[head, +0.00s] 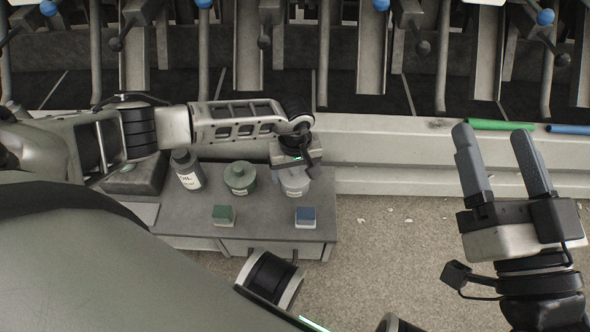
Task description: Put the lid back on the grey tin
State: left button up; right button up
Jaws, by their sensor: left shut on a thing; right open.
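The grey tin (295,186) stands on the small grey cabinet top, near its right end, with a pale label on its front. My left gripper (295,162) is directly above the tin, pointing down and shut on the tin's lid. The lid is mostly hidden under the gripper, and I cannot tell whether it touches the tin's rim. My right gripper (494,135) is open and empty at the right, over the floor and away from the cabinet.
A green tin with a knobbed lid (240,178) stands just left of the grey tin. The winder stands behind.

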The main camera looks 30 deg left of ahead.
dwell(0.3)
pick_arm(q)
jog(key=o, duration=0.9)
jog(key=shift+r+p, duration=2.8)
jog(key=shift+r, duration=0.75)
grip_shut()
